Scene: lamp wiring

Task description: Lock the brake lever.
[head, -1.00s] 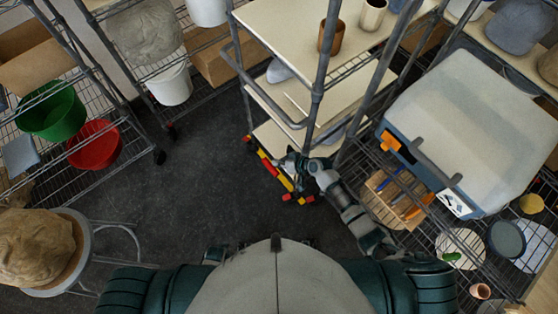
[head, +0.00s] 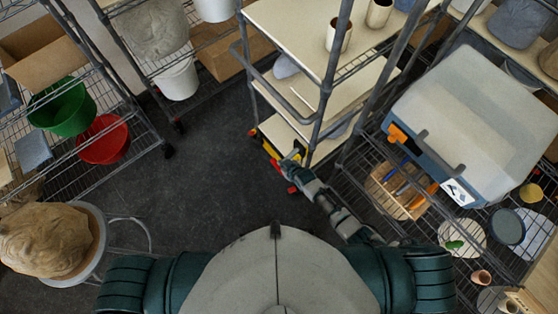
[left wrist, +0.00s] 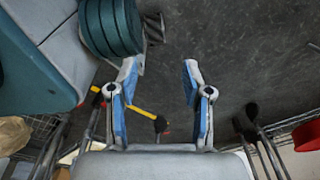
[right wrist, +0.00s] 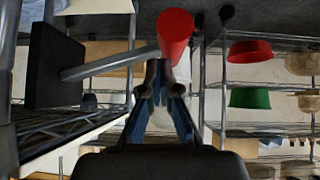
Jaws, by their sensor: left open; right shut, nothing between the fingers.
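A lever with a red cylindrical end (right wrist: 175,32) and a grey rod (right wrist: 110,66) comes from a dark block (right wrist: 55,68) in the right wrist view. I take it to be the brake lever. My right gripper (right wrist: 163,68) is shut and empty, its tips close to the red end; I cannot tell if they touch. In the head view my right gripper (head: 290,160) is by red and yellow parts (head: 270,149) at the cart's lower corner and partly hides them. My left gripper (left wrist: 160,72) is open and empty, over dark floor in the left wrist view.
The shelved cart (head: 290,132) has upright grey posts and a handle rail close to my right arm. A wire rack with a large lidded box (head: 465,120) stands to the right. A stool (head: 90,240) with a brown bag is at left. Dark floor between is clear.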

